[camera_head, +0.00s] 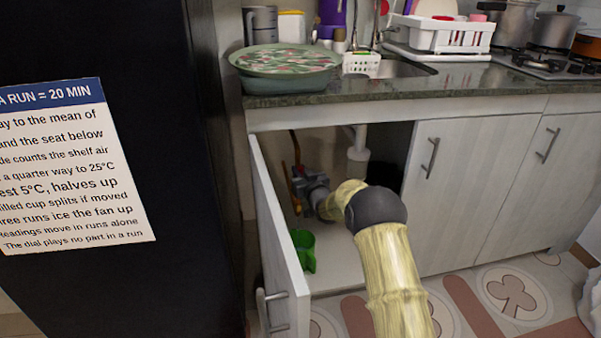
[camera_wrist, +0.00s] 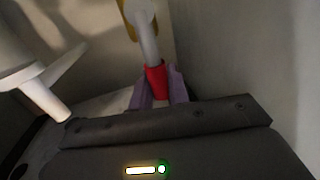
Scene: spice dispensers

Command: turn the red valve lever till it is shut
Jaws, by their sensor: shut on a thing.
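The red valve lever (camera_wrist: 155,80) shows in the wrist view between my gripper's two purple fingers (camera_wrist: 158,90). My gripper is shut on it. A grey stem (camera_wrist: 148,45) runs up from the red part to a whitish end with a yellow-brown pipe beside it. In the head view my arm reaches into the open cabinet under the sink, and my gripper (camera_head: 312,192) is at the back left by the orange-brown pipe (camera_head: 296,150). The lever cannot be made out there. How far it is turned cannot be told.
The open cabinet door (camera_head: 278,240) stands left of my arm. A white drain pipe (camera_head: 358,150) hangs behind it and also shows in the wrist view (camera_wrist: 40,90). A green container (camera_head: 304,250) is on the cabinet floor. The counter edge (camera_head: 400,108) runs above.

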